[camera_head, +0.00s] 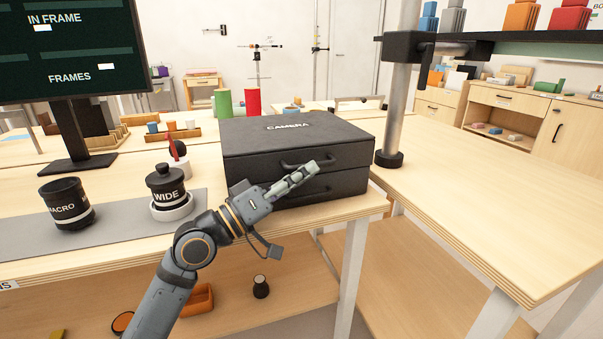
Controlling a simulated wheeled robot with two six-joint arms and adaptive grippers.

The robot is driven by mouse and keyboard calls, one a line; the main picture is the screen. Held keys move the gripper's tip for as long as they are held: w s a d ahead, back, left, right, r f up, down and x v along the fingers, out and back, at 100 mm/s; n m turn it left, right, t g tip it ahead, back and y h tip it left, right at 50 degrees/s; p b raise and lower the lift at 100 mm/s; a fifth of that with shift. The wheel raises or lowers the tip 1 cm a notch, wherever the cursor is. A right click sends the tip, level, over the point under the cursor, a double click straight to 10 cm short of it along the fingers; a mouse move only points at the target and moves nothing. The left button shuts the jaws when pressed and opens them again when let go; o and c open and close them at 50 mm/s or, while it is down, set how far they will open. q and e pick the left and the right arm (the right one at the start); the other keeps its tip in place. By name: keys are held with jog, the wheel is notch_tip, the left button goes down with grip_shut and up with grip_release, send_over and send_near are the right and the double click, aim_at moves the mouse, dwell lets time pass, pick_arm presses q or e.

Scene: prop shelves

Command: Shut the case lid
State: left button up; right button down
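The black case (255,148) marked CAMERA stands on the wooden table near its right end. Its lid (320,128) lies flat on top and looks shut, with a seam along the front and side faces. A dark handle (293,165) is on the front face. My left gripper (308,171) is just in front of the case, close to the handle, and covers part of the lower front. Its fingers point up and right; their opening and any contact with the case cannot be made out. My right gripper is out of view.
The MACRO lens (67,208) and the WIDE lens (167,188) stand on the grey mat (110,231) left of my arm. A monitor (70,50) is behind them. A metal post (399,95) rises right of the case. The right tabletop (490,205) is clear.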

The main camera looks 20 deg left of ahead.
pick_arm(q)
jog(key=shift+r, duration=0.1)
notch_tip(320, 180, up, 10)
jog(key=shift+w+a, duration=0.1)
jog(key=shift+w, duration=0.05)
dwell(0.5)
